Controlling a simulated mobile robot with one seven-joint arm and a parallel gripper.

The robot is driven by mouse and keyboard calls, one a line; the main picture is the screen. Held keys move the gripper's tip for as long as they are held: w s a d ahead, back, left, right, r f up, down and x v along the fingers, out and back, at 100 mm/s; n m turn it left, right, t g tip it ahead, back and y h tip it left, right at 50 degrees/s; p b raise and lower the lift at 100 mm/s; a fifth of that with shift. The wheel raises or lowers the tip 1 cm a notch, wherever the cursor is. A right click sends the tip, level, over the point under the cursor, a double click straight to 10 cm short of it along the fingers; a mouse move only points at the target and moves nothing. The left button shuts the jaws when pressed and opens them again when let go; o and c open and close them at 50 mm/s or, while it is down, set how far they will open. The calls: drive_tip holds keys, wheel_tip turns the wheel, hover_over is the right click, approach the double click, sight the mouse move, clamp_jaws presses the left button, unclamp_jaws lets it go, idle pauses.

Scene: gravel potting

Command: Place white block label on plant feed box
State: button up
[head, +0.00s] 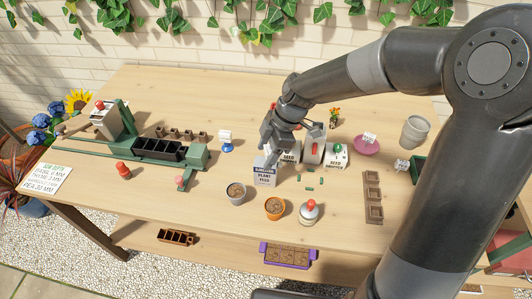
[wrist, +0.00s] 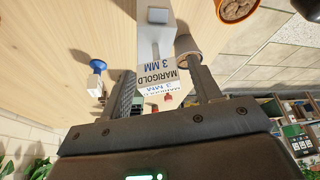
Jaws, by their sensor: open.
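The plant feed box (head: 265,178) stands upright near the middle of the table, its printed front facing the head camera. My gripper (head: 272,153) is just above and behind its top edge, pointing down. In the wrist view my gripper (wrist: 166,85) is open, with one finger on each side of a white block label (wrist: 157,75) reading "MARIGOLD 3 MM". The lettering shows on two of its faces. Whether the block rests on the box or touches a finger, I cannot tell. In the head view my gripper largely hides the block.
A grey pot (head: 236,193) and a terracotta pot (head: 274,208) stand in front. A blue stand with a white label (head: 226,139) is left.

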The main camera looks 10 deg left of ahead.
drive_tip(key=v, duration=1.1)
drive_tip(key=s+d+r+m+t+h, duration=0.2)
drive_tip(key=s+d+r+m+t, duration=0.1)
drive_tip(key=s+d+m, duration=0.6)
drive_tip(key=s+d+r+m+t+h, duration=0.2)
drive_tip(key=s+d+r+m+t, duration=0.2)
drive_tip(key=s+d+m, duration=0.5)
drive_tip(key=d+m, duration=0.1)
drive_tip(key=m, duration=0.3)
drive_tip(key=shift+d+m, duration=0.25)
drive_tip(key=shift+m, duration=0.05)
